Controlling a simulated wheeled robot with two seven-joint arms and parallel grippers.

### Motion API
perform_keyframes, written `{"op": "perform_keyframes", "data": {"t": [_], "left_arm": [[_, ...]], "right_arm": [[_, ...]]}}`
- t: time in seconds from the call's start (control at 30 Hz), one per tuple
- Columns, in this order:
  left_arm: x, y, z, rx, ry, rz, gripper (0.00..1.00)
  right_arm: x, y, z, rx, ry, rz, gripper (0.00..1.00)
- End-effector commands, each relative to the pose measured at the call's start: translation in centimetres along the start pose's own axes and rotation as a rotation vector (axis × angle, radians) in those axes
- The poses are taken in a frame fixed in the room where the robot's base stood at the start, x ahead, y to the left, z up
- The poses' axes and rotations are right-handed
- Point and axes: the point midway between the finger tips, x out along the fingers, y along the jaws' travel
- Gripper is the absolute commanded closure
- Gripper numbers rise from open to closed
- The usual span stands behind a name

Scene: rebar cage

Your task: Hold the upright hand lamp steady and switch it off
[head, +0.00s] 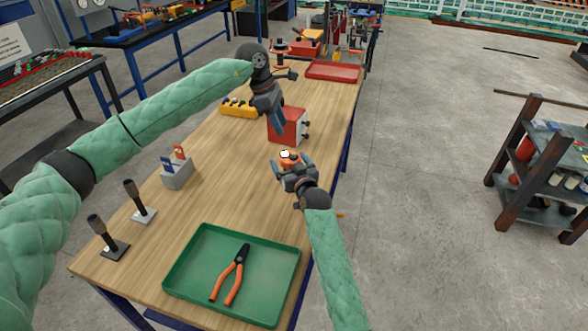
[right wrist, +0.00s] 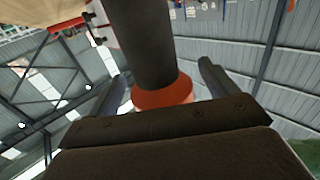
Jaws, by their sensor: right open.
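The hand lamp shows in the head view as an orange head (head: 290,158) with a white top, between the fingers of my right gripper (head: 293,168). In the right wrist view its dark round handle (right wrist: 146,42) and orange collar (right wrist: 163,92) stand between the two spread fingers, with a gap visible on each side. My right gripper is open around the lamp. The lamp's base and switch are hidden. My left gripper (head: 279,126) points down beside the red box, behind the lamp and apart from it; I cannot tell how far its fingers are open.
A red box (head: 291,122) with dark knobs stands behind the lamp. A green tray (head: 192,268) with orange-handled pliers (head: 230,275) lies at the front. Two dark upright tools on bases (head: 112,249) (head: 143,214) and a grey holder (head: 177,176) stand left. Bare wood lies between.

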Motion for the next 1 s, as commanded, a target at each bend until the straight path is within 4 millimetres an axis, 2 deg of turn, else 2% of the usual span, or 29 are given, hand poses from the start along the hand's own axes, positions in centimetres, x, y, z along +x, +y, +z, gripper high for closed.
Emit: {"op": "perform_keyframes", "data": {"t": [0.2, 0.5, 0.57, 0.8, 0.87, 1.0], "left_arm": [[0.0, 0.0, 0.0, 0.0, 0.0, 0.0, 0.64], [0.0, 0.0, 0.0, 0.0, 0.0, 0.0, 0.64], [0.0, 0.0, 0.0, 0.0, 0.0, 0.0, 0.64], [0.0, 0.0, 0.0, 0.0, 0.0, 0.0, 0.64], [0.0, 0.0, 0.0, 0.0, 0.0, 0.0, 0.73], [0.0, 0.0, 0.0, 0.0, 0.0, 0.0, 1.0]], "right_arm": [[1.5, 0.0, 0.0, 0.001, 0.0, 0.0, 0.15], [1.7, 0.0, 0.0, 0.0, 0.0, 0.001, 0.15], [1.6, 0.0, 0.0, 0.0, 0.0, 0.0, 0.25], [1.6, 0.0, 0.0, 0.0, 0.0, 0.0, 0.72], [1.6, 0.0, 0.0, 0.0, 0.0, 0.0, 0.72], [1.6, 0.0, 0.0, 0.0, 0.0, 0.0, 0.72]]}}
